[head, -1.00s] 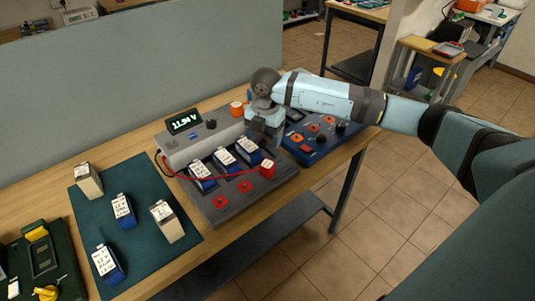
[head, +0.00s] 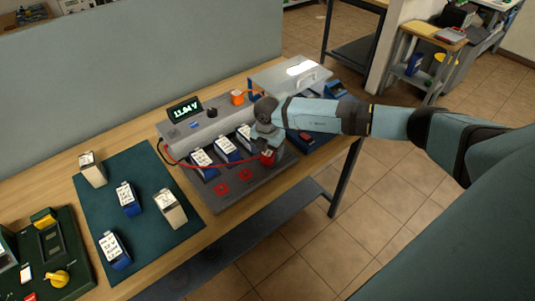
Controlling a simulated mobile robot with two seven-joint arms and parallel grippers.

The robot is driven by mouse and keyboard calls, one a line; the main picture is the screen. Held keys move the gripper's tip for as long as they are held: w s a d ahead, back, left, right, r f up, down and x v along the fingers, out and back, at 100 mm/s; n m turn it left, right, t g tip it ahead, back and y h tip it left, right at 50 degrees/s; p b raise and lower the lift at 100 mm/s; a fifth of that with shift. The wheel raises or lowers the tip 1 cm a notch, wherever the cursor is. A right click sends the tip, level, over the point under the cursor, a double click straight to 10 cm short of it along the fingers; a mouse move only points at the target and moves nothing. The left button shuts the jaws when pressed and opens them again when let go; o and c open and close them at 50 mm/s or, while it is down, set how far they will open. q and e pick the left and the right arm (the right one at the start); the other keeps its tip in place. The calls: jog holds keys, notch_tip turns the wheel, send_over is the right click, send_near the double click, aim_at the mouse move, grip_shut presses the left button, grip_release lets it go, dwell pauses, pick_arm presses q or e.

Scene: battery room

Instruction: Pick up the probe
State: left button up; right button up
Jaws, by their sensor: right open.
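The probe (head: 268,158) is a small red block with a red cable running left to the grey tester. It sits at the right end of the tester's dark base in the head view. My right gripper (head: 267,149) is open and directly over the probe, its fingers reaching down close to its top. Whether the fingers stand on both sides of the probe is hard to tell, as the wrist hides part of it. My left gripper is not in view.
The grey tester (head: 193,125) shows 11.94 V and has several blue batteries in front of it. A dark green mat (head: 150,235) with several batteries lies left. A green case (head: 60,245) is at the far left. A blue unit (head: 313,145) lies right, partly behind my arm.

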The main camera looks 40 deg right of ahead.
jog(key=shift+f, duration=0.6)
jog(key=c, duration=1.1)
jog(key=shift+r, duration=0.1)
